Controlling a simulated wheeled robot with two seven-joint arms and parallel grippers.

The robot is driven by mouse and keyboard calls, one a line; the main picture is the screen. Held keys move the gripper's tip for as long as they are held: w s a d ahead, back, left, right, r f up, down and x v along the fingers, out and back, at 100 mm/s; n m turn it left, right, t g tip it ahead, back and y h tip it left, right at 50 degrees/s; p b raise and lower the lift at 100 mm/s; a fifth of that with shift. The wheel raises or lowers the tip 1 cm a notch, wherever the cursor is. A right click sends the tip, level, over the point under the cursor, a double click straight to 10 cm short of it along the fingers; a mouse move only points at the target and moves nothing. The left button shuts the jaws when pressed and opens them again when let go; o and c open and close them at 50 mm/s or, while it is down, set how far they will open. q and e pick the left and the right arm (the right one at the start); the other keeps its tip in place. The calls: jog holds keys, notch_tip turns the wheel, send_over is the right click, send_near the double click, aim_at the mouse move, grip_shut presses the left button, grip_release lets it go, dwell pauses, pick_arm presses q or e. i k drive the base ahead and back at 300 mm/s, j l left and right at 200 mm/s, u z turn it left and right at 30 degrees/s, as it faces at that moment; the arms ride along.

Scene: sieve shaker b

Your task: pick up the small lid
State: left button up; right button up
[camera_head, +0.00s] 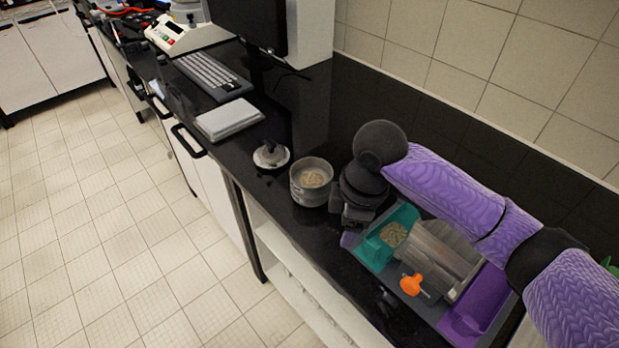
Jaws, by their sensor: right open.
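The small lid (282,161) looks like a pale round disc with a dark grey knob on top. It lies on the black counter, to the left of a round metal sieve pan (311,197) that holds grainy material. My right gripper (354,222) is open, to the right of the sieve pan and near the left end of the teal tray (366,252). It is apart from the lid, with the pan between them. Its fingertips are small and dark here, and I see nothing held. My left gripper is not in view.
A grey tray with a teal scoop, a clear container (440,255), an orange piece (411,285) and a purple tray (485,305) lies under my right arm. The counter's front edge is close to the lid.

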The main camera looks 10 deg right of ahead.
aim_at(272, 156)
jog(key=i+j+z, duration=0.2)
jog(key=i+j, duration=0.15)
jog(key=i+j+z, duration=0.4)
jog(key=i+j, duration=0.2)
jog(key=j, duration=0.2)
jog(key=i+j+z, duration=0.2)
jog(key=j, duration=0.3)
jog(key=i+l, duration=0.05)
